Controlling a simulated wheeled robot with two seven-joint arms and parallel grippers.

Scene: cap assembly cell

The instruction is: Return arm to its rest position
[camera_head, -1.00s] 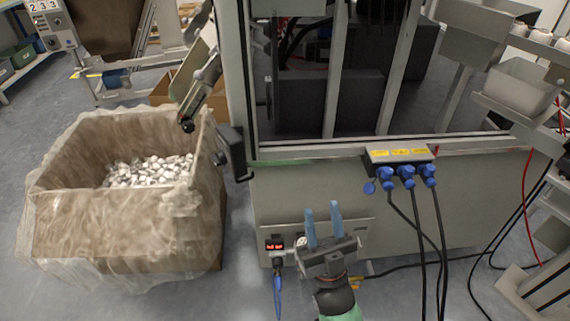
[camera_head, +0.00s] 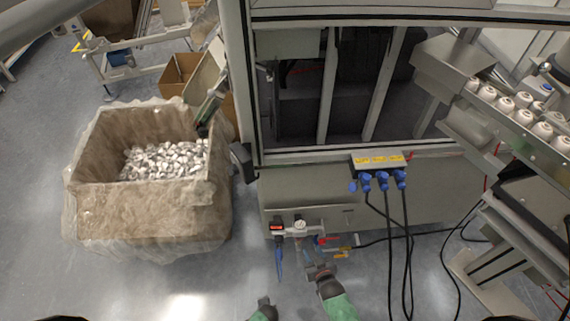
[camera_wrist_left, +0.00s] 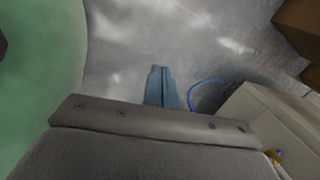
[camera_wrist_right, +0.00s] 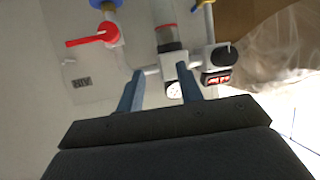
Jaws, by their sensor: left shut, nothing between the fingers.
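My right gripper (camera_head: 308,247) is low in the middle of the head view, in front of the machine's lower panel. In the right wrist view my right gripper (camera_wrist_right: 160,70) has its two blue fingers apart, with nothing held between them. A gauge (camera_wrist_right: 173,90) and a red-handled valve (camera_wrist_right: 105,35) lie beyond the fingers. My left gripper (camera_wrist_left: 161,72) shows in the left wrist view with its blue fingers together and empty, over grey floor. Only a dark and green piece of my left arm (camera_head: 265,308) shows at the bottom of the head view.
A plastic-lined carton (camera_head: 140,215) of white caps stands at left. The grey machine (camera_head: 400,205) fills the centre, with blue plugs (camera_head: 382,180) and hanging black cables. A rail with several white caps (camera_head: 523,117) is at right. Floor (camera_head: 130,285) is clear at lower left.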

